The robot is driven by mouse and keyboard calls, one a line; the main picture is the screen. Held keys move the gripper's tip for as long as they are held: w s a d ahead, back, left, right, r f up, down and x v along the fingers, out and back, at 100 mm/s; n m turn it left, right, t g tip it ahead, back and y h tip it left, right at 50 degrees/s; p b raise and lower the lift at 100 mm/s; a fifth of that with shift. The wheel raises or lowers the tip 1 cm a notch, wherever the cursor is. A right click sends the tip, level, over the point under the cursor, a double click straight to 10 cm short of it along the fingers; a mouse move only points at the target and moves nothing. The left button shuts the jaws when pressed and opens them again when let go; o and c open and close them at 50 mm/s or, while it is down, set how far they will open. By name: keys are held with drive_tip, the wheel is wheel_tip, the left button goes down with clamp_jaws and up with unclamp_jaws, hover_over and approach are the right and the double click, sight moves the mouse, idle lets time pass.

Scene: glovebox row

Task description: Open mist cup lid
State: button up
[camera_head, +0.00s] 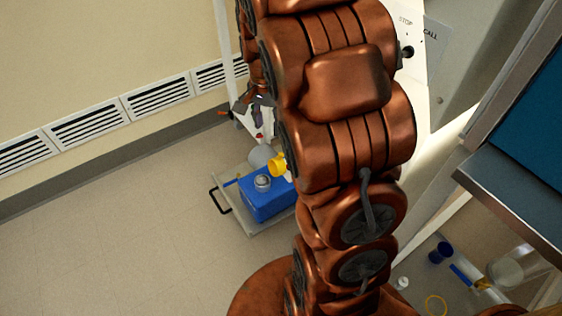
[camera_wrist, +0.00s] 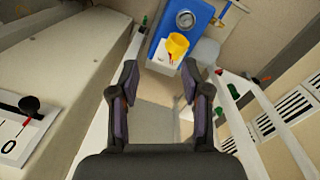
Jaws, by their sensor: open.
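My gripper (camera_wrist: 159,78) is open and empty, its two dark fingers apart with pale floor showing between them. In the head view my gripper (camera_head: 258,110) is small and partly hidden behind my arm. I cannot tell for sure which thing is the mist cup or its lid. A yellow cup (camera_wrist: 177,46) stands out beyond the fingertips; it also shows in the head view (camera_head: 277,164). A round grey fitting (camera_wrist: 185,18) sits on the blue box (camera_wrist: 205,14). The blue box (camera_head: 266,208) also shows in the head view, partly behind my arm.
The blue box rests on a pale cart (camera_head: 251,223) with a black handle (camera_head: 217,201). A pale slanted panel with a black knob (camera_wrist: 29,105) stands at left in the wrist view. Wall vents (camera_head: 88,123) run along the back. The floor at left is clear.

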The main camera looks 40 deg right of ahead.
sight(281, 154)
drive_tip(key=w+d+f+m+b, duration=0.1)
drive_tip(key=w+d+f+b, duration=0.1)
drive_tip(key=f, duration=0.3)
drive_tip(key=w+d+f+m+b, duration=0.2)
drive_tip(key=d+f+b, duration=0.2)
drive_tip(key=f, duration=0.2)
drive_tip(key=w+d+f+m+b, duration=0.2)
drive_tip(key=w+d+f+b, duration=0.1)
drive_tip(key=f, duration=0.3)
drive_tip(key=shift+d+t, duration=0.25)
drive_tip(key=shift+t, duration=0.05)
drive_tip(key=shift+f+b, duration=1.15)
drive_tip(key=shift+f, duration=2.6)
clamp_jaws()
